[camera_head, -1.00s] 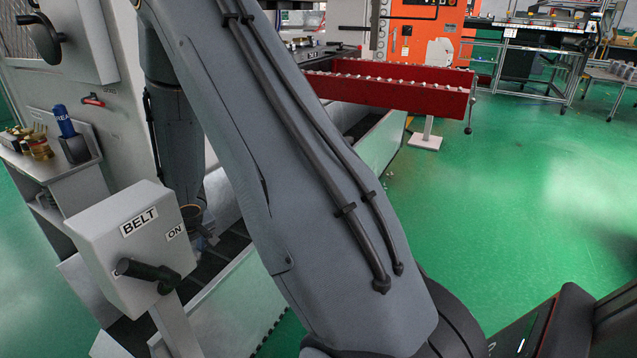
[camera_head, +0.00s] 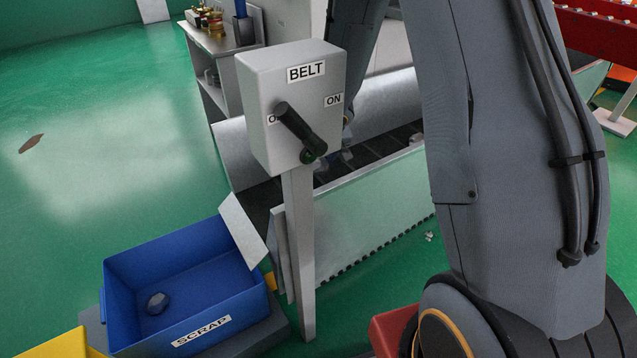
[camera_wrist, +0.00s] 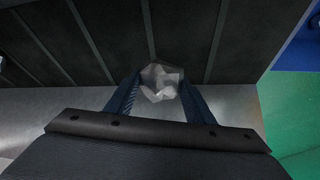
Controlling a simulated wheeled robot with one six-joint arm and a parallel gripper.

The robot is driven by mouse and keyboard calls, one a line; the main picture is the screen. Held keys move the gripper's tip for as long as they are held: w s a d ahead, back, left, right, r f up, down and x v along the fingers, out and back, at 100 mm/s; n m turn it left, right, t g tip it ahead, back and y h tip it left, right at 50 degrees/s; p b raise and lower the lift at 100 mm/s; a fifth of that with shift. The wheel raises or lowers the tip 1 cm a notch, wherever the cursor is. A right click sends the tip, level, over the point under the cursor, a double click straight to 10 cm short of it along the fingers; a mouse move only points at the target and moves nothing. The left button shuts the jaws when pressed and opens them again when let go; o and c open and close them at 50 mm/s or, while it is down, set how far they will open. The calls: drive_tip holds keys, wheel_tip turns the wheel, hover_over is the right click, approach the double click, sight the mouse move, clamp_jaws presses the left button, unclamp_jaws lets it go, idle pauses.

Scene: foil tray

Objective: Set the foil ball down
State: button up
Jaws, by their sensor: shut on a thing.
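In the wrist view, the crumpled grey foil ball (camera_wrist: 161,88) sits between the two blue fingers of my gripper (camera_wrist: 160,78). The fingers are closed on it from both sides. Behind it lie the dark slats of the belt (camera_wrist: 75,45) and a pale metal side wall. How far the ball is above the slats I cannot tell. In the head view, my gripper and the ball are mostly hidden behind the grey BELT control box (camera_head: 280,85); the dark belt (camera_head: 375,150) shows beyond.
The BELT box has a black lever (camera_head: 300,128) and stands on a post. A blue SCRAP bin (camera_head: 215,262) with a dark lump (camera_head: 157,303) inside is at lower left. A yellow container (camera_head: 62,345) is at the corner. Green floor (camera_head: 90,160) is open at left.

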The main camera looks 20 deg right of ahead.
sight(318, 187)
drive_tip(key=shift+f+b, duration=1.05)
drive_tip(key=shift+f, duration=0.15)
wheel_tip(318, 187, down, 4)
drive_tip(key=b, duration=0.5)
drive_tip(key=shift+b, duration=0.35)
drive_tip(key=o, duration=1.1)
drive_tip(key=shift+c, duration=0.2)
drive_tip(key=p+v, duration=1)
drive_tip(key=v, duration=0.2)
